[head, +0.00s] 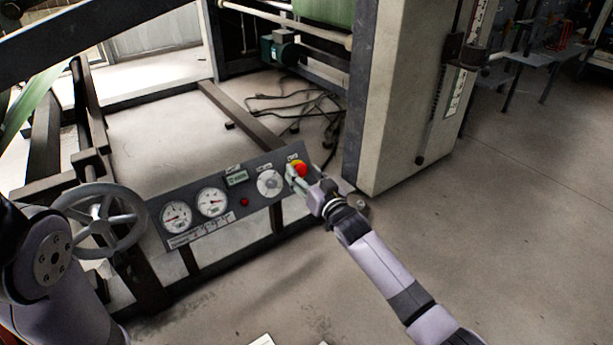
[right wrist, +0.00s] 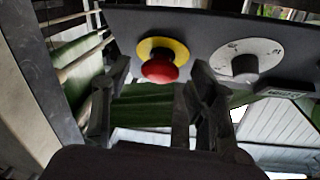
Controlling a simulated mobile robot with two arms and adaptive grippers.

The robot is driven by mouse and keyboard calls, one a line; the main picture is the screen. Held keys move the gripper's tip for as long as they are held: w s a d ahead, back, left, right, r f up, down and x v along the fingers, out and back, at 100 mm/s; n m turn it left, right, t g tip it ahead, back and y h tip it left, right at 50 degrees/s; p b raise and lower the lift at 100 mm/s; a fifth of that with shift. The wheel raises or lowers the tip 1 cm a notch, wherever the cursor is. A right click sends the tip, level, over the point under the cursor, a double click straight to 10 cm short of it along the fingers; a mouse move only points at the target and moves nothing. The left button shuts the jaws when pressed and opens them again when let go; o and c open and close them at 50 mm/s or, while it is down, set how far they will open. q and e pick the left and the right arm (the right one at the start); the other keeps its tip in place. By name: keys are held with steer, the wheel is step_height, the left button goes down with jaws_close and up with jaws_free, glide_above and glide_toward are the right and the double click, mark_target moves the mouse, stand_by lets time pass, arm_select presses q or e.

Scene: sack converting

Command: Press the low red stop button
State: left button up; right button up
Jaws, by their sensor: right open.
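The red stop button (head: 301,167) is a round red mushroom head on a yellow disc, at the right end of the tilted grey control panel (head: 226,205). It shows whole in the right wrist view (right wrist: 160,69). My right gripper (head: 296,177) is open at the panel's right end, close to the button. In the right wrist view its two fingertips are spread, one to each side of the button, with nothing between them. I cannot tell whether they touch the panel. My left gripper is not in view; only part of my left arm shows at the left.
The panel also carries a dial knob (head: 269,183), two gauges (head: 211,202), a small red lamp (head: 244,202) and a display (head: 236,178). A grey handwheel (head: 100,217) stands at its left. A machine column (head: 405,95) rises behind. Floor at the right is clear.

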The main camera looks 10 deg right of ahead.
steer(key=v, duration=1.2)
